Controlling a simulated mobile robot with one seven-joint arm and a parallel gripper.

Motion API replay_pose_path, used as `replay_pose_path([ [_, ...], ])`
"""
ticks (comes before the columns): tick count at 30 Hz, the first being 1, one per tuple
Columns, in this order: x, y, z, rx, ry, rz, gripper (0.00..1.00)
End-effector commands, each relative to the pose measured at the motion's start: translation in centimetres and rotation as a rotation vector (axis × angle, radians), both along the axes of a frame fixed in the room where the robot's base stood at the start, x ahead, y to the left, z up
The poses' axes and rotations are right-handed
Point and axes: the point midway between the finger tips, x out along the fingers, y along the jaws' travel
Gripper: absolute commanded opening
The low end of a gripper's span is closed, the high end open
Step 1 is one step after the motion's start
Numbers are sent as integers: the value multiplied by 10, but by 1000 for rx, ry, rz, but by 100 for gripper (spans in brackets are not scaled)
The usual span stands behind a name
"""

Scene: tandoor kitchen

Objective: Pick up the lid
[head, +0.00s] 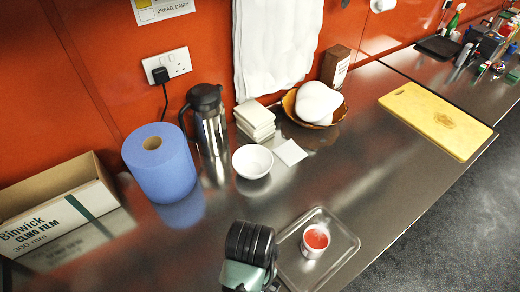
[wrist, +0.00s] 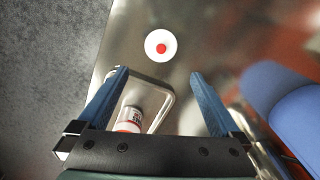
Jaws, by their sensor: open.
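The lid (wrist: 161,46) is a round white disc with a red knob at its centre. It lies flat on the steel counter in the wrist view, just beyond my fingertips and roughly centred between them. My gripper (wrist: 160,74) is open and empty, with its two blue fingers wide apart. The fingers do not touch the lid. I cannot make out the lid in the head view, where my dark wrist covers part of the counter.
A metal tray (head: 346,251) holds a white cup with red contents (head: 316,238), close to my gripper. A blue paper roll (head: 162,168), a steel flask (head: 208,125) and a white bowl (head: 252,161) stand farther back. A yellow board (head: 435,120) lies right.

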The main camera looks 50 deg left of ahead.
Motion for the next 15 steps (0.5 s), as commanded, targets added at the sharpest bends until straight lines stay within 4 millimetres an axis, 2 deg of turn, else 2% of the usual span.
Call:
replay_pose_path([
  [9,-1,-1,-56,-3,3,1,100],
  [15,-1,0,-72,-1,1,0,100],
])
